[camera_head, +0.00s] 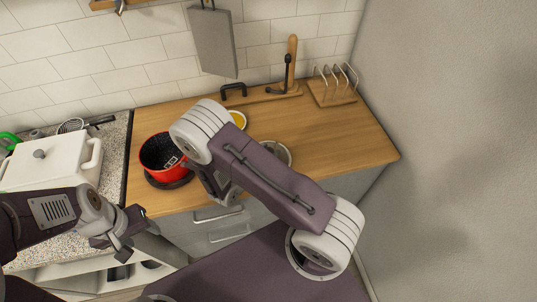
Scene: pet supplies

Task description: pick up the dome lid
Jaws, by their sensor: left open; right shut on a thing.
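A round grey rim (276,152) shows on the wooden counter, partly hidden behind my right arm; I cannot tell whether it is the dome lid. No dome lid is clear to see elsewhere. My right gripper (224,194) points down in front of the counter's front edge, to the right of the red pot. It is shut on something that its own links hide. My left gripper (122,240) is open and empty at the lower left, in front of the counter and below the red pot in the picture.
A red pot (153,146) with a dark inside sits on a dark round base on the wooden counter (345,140). A white lidded box (45,165) stands on the speckled counter. A yellow-filled dish (238,118) and a wooden rack (330,92) are behind. The right counter is clear.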

